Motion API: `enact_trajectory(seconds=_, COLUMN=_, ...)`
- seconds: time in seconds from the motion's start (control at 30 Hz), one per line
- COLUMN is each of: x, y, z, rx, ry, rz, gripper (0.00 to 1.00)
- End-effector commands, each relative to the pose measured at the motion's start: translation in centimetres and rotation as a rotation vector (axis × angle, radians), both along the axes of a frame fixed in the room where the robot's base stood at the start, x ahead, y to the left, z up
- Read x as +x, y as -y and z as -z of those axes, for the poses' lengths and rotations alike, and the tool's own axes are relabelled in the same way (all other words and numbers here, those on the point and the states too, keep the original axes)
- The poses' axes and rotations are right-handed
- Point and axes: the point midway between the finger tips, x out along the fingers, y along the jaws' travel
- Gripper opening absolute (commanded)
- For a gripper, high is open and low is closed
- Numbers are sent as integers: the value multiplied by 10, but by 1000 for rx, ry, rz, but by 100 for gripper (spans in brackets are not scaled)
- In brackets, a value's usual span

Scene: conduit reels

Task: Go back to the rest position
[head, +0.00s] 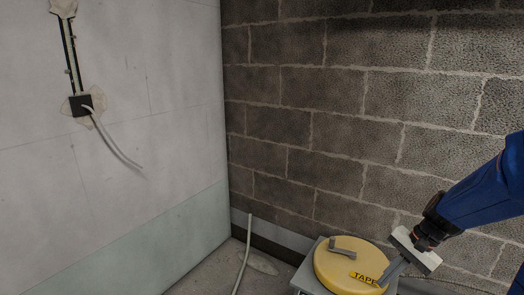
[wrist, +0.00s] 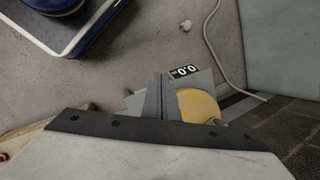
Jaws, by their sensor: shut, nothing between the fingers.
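My gripper (head: 386,275) is at the lower right of the head view, in front of the right part of a yellow round reel marked TAPE (head: 338,260). Its fingers are together and hold nothing. In the wrist view the shut fingers of my gripper (wrist: 161,78) point away from the camera, with the yellow reel (wrist: 198,105) just right of them and partly hidden. I cannot tell whether the fingers touch the reel. A grey crank handle (head: 342,247) sits on top of the reel.
The reel rests on a grey box (head: 306,274) near the block wall (head: 330,110). A pale cable (head: 243,255) rises from the floor at the corner. Another cable (head: 118,148) hangs from a black wall box (head: 80,105) on the left wall. Open air lies left of the reel.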

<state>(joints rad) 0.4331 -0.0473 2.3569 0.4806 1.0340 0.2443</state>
Motion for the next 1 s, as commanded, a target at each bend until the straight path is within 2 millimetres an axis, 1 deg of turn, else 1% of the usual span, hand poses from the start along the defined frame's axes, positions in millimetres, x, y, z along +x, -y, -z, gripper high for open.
enact_trajectory(seconds=0.03, x=-7, y=-7, z=-9, rx=-28, ry=26, rz=-44, gripper=0)
enact_trajectory(seconds=0.2, x=-29, y=-26, z=-31, rx=-115, ry=99, rz=-180, gripper=0)
enact_trajectory(seconds=0.5, x=-72, y=-49, z=-64, rx=-270, ry=234, rz=-412, gripper=0)
enact_trajectory(seconds=0.77, x=-109, y=-62, z=-87, rx=-405, ry=355, rz=-601, gripper=0)
enact_trajectory(seconds=1.0, x=-141, y=-67, z=-103, rx=-527, ry=467, rz=-758, gripper=0)
